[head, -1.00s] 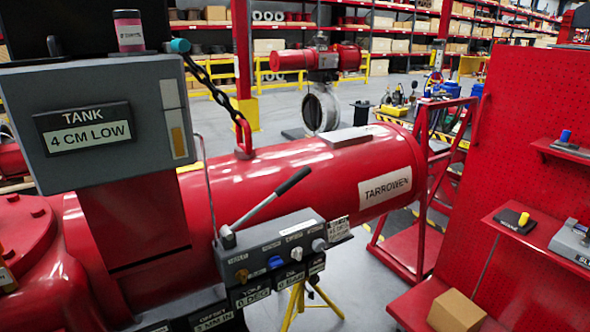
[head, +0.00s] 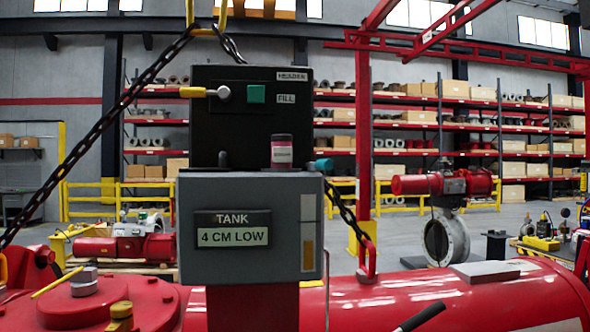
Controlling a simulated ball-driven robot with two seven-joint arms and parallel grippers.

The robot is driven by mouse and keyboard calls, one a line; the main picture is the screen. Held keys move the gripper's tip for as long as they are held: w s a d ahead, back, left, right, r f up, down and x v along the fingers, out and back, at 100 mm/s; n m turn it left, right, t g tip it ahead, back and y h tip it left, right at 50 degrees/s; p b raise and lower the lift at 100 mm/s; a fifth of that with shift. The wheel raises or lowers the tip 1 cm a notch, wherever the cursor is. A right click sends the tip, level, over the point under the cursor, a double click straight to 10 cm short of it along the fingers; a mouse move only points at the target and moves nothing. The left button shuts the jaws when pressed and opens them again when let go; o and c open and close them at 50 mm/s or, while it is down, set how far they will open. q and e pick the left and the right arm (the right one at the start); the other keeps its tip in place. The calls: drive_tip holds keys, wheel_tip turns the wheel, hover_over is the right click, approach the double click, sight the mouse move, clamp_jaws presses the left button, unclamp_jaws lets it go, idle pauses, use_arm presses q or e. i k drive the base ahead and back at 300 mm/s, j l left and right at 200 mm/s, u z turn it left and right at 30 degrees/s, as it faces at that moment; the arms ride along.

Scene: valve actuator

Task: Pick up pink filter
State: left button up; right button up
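The pink filter (head: 281,152) is a small upright cylinder with a dark cap and a pale label. It stands on top of the grey tank box (head: 250,195), toward its right side, in front of a black panel. The box's sign reads "TANK 4 CM LOW". Neither of my grippers shows in the head view.
A black panel (head: 235,125) with a yellow-handled lever (head: 205,92) and a green button (head: 256,94) rises behind the box. A teal-ended part (head: 320,165) lies right of the filter. Chains (head: 95,140) slant on both sides. A red cylinder (head: 440,298) extends right.

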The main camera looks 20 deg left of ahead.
sight(281, 144)
drive_tip(key=i+l+u, duration=0.1)
drive_tip(key=u, duration=0.25)
drive_tip(key=i+l+u, duration=0.2)
drive_tip(key=u, duration=0.15)
drive_tip(key=i+l+u, duration=0.2)
drive_tip(key=u, duration=0.2)
